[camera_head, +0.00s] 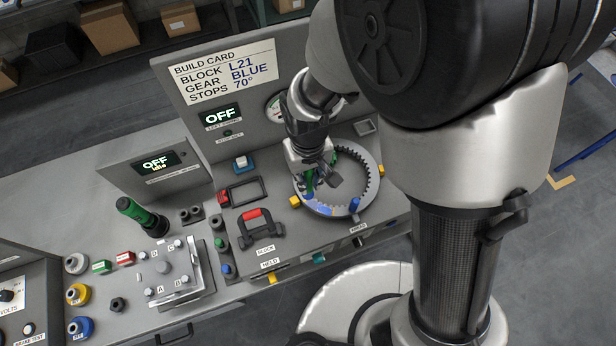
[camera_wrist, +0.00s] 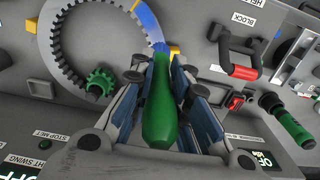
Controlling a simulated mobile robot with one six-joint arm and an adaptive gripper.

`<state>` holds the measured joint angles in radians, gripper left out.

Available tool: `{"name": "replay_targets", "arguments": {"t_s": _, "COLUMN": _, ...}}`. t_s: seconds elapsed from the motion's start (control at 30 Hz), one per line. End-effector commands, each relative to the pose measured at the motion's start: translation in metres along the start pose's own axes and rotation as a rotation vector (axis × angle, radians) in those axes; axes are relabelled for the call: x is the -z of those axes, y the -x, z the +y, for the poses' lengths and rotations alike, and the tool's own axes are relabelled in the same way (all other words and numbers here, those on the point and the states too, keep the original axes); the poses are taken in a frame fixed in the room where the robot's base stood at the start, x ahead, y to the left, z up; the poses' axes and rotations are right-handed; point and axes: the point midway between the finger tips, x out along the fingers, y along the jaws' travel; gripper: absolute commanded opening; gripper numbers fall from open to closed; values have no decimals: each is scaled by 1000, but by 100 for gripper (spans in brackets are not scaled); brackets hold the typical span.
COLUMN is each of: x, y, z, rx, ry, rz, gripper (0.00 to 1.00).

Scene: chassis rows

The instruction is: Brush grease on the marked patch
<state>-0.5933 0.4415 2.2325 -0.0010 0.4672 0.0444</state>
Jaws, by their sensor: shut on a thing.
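My gripper (camera_wrist: 160,78) is shut on a green brush handle (camera_wrist: 158,115), which fills the middle of the wrist view. In the head view my gripper (camera_head: 313,172) is over the left inner part of a grey toothed ring (camera_head: 371,200), with green showing below the jaws. The marked patch seems to be the blue area (camera_head: 323,209) on the ring's front rim; it also shows in the wrist view (camera_wrist: 147,20). A green pinion (camera_wrist: 101,80) sits inside the ring.
A blue peg (camera_head: 355,205) stands at the ring's front, with yellow blocks (camera_head: 295,201) at its sides. A red-handled block (camera_head: 257,225) lies left of the ring. A green-handled tool (camera_head: 140,214) stands farther left, near a fixture plate (camera_head: 168,275). An upright build card panel (camera_head: 222,72) stands behind.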

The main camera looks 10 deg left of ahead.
Motion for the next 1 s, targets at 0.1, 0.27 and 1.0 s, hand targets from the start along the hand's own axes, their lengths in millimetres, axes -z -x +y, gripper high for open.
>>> {"name": "replay_targets", "arguments": {"t_s": 0.1, "x": 0, "y": 13, "z": 0, "rx": 0, "ry": 0, "rz": 0, "gripper": 0}}
{"name": "replay_targets", "arguments": {"t_s": 0.27, "x": 0, "y": 12, "z": 0, "rx": 0, "ry": 0, "rz": 0, "gripper": 0}}
{"name": "replay_targets", "arguments": {"t_s": 1.0, "x": 0, "y": 42, "z": 0, "rx": 0, "ry": 0, "rz": 0, "gripper": 0}}
